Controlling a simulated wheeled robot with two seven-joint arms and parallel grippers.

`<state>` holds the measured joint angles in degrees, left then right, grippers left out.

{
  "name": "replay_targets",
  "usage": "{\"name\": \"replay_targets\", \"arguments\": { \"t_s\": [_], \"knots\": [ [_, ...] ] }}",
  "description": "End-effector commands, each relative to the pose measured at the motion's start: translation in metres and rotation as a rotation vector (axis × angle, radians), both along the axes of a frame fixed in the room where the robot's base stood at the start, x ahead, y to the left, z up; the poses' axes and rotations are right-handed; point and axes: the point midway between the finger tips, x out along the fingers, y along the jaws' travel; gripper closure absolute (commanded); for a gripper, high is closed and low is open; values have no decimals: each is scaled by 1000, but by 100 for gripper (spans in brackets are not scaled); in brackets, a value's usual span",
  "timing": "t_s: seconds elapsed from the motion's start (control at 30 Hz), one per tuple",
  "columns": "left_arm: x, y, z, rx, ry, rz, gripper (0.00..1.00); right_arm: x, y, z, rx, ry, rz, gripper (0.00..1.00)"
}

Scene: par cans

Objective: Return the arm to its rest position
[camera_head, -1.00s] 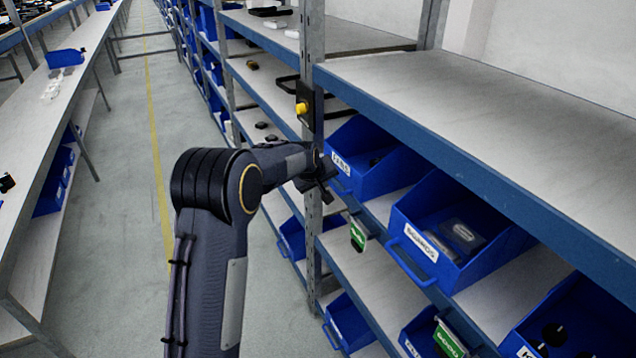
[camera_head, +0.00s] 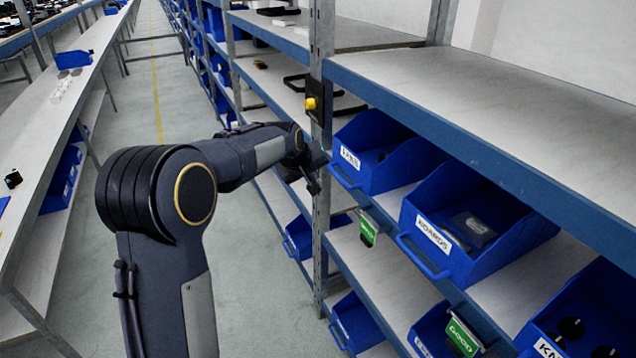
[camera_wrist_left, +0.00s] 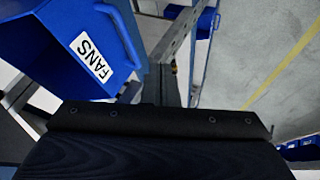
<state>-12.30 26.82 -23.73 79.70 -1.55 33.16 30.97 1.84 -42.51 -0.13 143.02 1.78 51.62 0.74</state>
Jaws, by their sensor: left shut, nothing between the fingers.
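My left arm comes in from the lower left of the head view and bends at the elbow toward the shelf. My left gripper (camera_head: 308,182) is at the rack's upright post, just left of the blue bin labelled FANS (camera_head: 372,155). It is dark and small there, shut and empty. In the left wrist view, the FANS bin (camera_wrist_left: 75,40) shows close at the upper left, with the dark edge of my gripper body across the lower part. The fingertips are not clear in that view. My right gripper is not in view.
A metal upright post (camera_head: 321,110) carries a yellow button (camera_head: 311,103). The blue BOARDS bin (camera_head: 470,225) stands right of the FANS bin, with a KN-labelled bin (camera_head: 590,310) lower right. The aisle floor (camera_head: 255,275) is clear; a long table (camera_head: 60,120) runs along the left.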

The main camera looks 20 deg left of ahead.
Motion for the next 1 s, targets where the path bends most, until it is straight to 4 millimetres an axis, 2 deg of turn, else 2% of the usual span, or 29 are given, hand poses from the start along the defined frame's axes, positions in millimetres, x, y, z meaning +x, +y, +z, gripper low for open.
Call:
{"name": "replay_targets", "arguments": {
  "t_s": [0.13,0.37,0.47,0.57,0.67,0.7,0.77,0.8,0.9,1.0],
  "knots": [
    [-11,1,13,0,-1,1,100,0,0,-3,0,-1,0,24],
    [-17,2,17,-2,3,0,100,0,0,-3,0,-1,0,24],
    [-34,4,21,-21,10,-13,100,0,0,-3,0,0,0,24],
    [-77,3,27,-56,28,-58,100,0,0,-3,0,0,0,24],
    [-138,-6,31,-90,46,-141,100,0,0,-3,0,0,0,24],
    [-165,-12,32,-97,51,-181,100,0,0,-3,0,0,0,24],
    [-205,-24,31,-100,56,-244,100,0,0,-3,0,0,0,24],
    [-231,-32,29,-97,57,-288,100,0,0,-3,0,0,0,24],
    [-293,-54,17,-70,62,-392,100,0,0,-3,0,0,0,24],
    [-342,-73,0,-31,69,-478,100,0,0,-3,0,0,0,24]
  ]
}}
